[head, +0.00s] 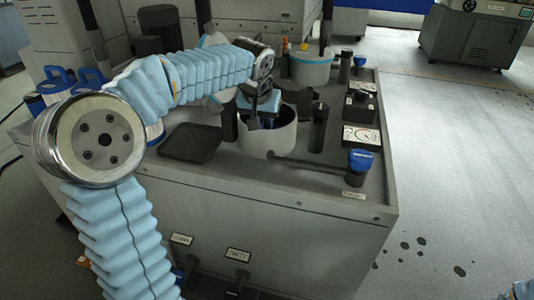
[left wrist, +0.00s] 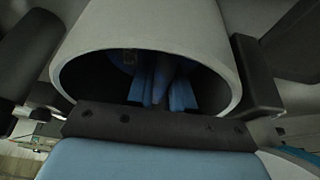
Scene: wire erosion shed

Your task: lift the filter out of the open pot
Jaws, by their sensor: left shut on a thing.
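The open pot (head: 283,139) is a pale grey cylinder set in the top of a grey cabinet. It fills much of the left wrist view (left wrist: 215,45), with its mouth facing the camera. Inside its dark mouth are blue upright strips, which I take for the filter (left wrist: 160,85); its lower part is hidden. My left gripper (head: 256,122) is at the pot's mouth, with dark fingers pointing down at the opening. It is shut on the filter, but the contact itself is hard to see. My right gripper is out of view.
A dark square plate (head: 190,143) lies left of the pot. A blue-knobbed valve (head: 359,161), a dark post (head: 319,128) and a gauge (head: 361,136) stand to the right. Another pale pot (head: 311,70) stands behind. Blue-topped containers (head: 55,83) are at the left.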

